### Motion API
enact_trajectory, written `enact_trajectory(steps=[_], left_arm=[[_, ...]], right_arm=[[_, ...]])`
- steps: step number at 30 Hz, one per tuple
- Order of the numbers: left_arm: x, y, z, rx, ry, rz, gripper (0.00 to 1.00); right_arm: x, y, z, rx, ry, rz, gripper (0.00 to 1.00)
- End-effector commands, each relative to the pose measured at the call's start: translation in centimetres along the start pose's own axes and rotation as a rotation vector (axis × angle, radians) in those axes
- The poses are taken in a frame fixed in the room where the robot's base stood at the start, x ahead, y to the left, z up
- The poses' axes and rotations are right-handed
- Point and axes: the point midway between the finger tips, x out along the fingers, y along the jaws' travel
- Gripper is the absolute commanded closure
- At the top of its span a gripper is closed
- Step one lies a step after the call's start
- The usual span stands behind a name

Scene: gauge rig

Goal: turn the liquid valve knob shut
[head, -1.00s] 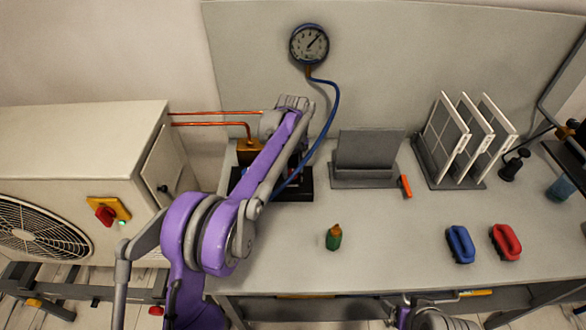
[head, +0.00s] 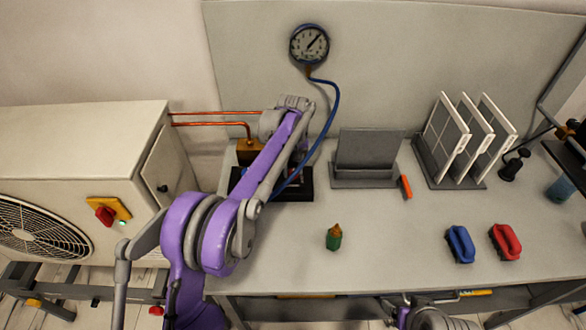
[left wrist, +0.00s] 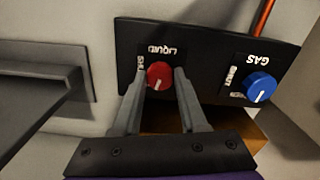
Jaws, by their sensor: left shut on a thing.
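In the left wrist view the red liquid knob (left wrist: 160,75) sits on a black panel (left wrist: 215,40) marked LIQUID, with a SHUT label at its left. Its white pointer line slants toward the lower left of the picture, not at the label. My left gripper (left wrist: 158,82) is shut on this knob, one finger on each side. In the head view my left arm hides the knob and the fingers. A blue gas knob (left wrist: 260,87) with its own SHUT label is to the right, clear of the fingers. My right gripper's fingers are out of view.
A round gauge (head: 309,44) hangs on the back panel, with a blue hose (head: 333,115) running down behind my left arm. Copper pipes (head: 215,113) lead to the outdoor unit (head: 75,140).

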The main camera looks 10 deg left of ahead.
Motion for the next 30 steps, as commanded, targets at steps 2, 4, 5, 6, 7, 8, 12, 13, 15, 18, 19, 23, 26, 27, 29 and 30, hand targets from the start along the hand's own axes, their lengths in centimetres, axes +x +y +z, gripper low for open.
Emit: enact_trajectory(steps=[2,4,5,6,7,8,12,13,15,18,19,23,26,27,29,30], left_arm=[[-0.04,-0.01,0.0,0.072,0.0,0.0,1.0],[-0.04,-0.01,0.0,0.139,0.0,0.0,1.0],[-0.04,-0.02,0.0,0.168,0.0,0.0,1.0],[-0.04,-0.02,0.0,0.206,0.0,0.0,1.0],[-0.04,-0.02,0.0,0.235,0.0,0.0,1.0],[-0.04,-0.02,0.0,0.263,0.0,0.0,1.0],[-0.04,-0.04,0.0,0.396,0.0,0.0,1.0],[-0.04,-0.04,-0.01,0.424,0.0,0.0,1.0],[-0.04,-0.04,-0.01,0.491,0.0,0.0,1.0],[-0.04,-0.05,-0.02,0.585,0.0,0.0,1.0],[-0.04,-0.06,-0.02,0.614,0.0,0.0,1.0],[-0.04,-0.07,-0.03,0.738,0.0,0.0,1.0],[-0.04,-0.07,-0.03,0.832,0.0,0.0,1.0],[-0.04,-0.08,-0.04,0.869,0.0,0.0,1.0],[-0.04,-0.08,-0.04,0.924,0.0,0.0,1.0],[-0.04,-0.08,-0.05,0.959,0.0,0.0,1.0]], right_arm=[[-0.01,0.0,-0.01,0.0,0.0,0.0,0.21],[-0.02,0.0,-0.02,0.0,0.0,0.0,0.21],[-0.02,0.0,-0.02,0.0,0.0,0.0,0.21],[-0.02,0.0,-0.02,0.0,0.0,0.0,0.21],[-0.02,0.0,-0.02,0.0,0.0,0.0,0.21],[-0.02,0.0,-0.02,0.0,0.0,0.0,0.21],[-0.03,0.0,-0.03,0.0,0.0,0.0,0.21],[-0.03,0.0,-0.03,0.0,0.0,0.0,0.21],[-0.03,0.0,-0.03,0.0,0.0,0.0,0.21],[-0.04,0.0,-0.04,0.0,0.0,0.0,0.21],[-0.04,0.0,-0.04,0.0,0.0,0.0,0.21],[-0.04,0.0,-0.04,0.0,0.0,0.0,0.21],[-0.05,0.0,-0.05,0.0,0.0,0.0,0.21],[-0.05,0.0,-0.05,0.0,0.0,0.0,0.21],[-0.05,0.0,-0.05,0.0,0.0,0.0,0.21],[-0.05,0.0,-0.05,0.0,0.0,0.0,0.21]])
